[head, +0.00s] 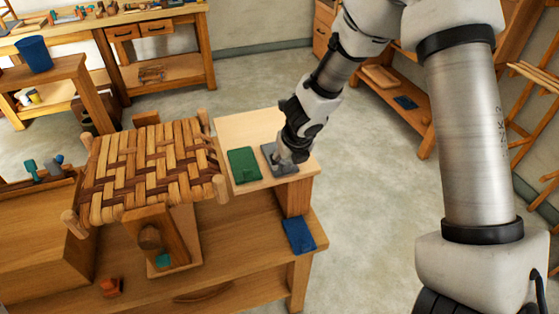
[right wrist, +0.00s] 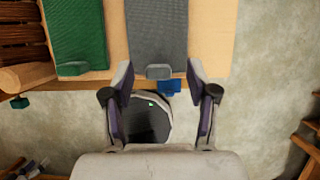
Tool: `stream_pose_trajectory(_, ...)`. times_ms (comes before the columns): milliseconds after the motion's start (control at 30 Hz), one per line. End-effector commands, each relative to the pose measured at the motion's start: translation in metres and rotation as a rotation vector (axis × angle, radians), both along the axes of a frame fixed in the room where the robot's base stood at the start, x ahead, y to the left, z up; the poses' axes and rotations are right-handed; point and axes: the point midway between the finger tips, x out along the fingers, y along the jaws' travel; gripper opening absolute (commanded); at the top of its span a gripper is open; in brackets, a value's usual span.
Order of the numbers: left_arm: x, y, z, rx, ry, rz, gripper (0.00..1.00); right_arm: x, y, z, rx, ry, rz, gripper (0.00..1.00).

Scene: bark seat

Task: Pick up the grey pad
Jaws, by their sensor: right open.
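The grey pad (head: 281,165) lies flat on the pale bench top, right of the green pad. It also shows in the right wrist view (right wrist: 157,35), with a small grey tab (right wrist: 158,72) at its near end. My right gripper (head: 291,154) is over the grey pad and hides part of it in the head view. In the right wrist view the gripper (right wrist: 160,74) is open, with one fingertip on each side of the tab and nothing held. I cannot tell whether the fingers touch the pad. My left gripper is not in view.
The green pad (head: 243,165) lies close on the left, with a woven bark seat (head: 150,168) beyond it. A blue pad (head: 298,235) lies lower, at the bench's right side. Open floor (head: 365,215) is to the right. A blue bucket (head: 34,53) stands at the back left.

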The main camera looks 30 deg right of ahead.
Motion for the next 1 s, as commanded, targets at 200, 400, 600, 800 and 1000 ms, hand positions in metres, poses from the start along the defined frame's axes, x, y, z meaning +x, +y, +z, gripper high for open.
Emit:
stream_pose_trajectory(200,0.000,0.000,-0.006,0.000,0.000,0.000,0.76,0.007,-0.001,-0.016,0.000,-0.001,0.000,0.58)
stream_pose_trajectory(400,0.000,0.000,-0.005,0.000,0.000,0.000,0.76,0.007,-0.001,-0.015,0.000,0.000,0.000,0.30)
stream_pose_trajectory(600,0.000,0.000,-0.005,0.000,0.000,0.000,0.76,0.006,-0.001,-0.016,0.000,0.001,0.000,0.00)
stream_pose_trajectory(800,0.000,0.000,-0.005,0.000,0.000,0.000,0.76,0.006,-0.001,-0.015,0.000,0.001,0.000,0.00)
stream_pose_trajectory(1000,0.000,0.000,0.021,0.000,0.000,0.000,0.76,0.007,-0.001,0.019,0.000,-0.001,-0.001,0.00)
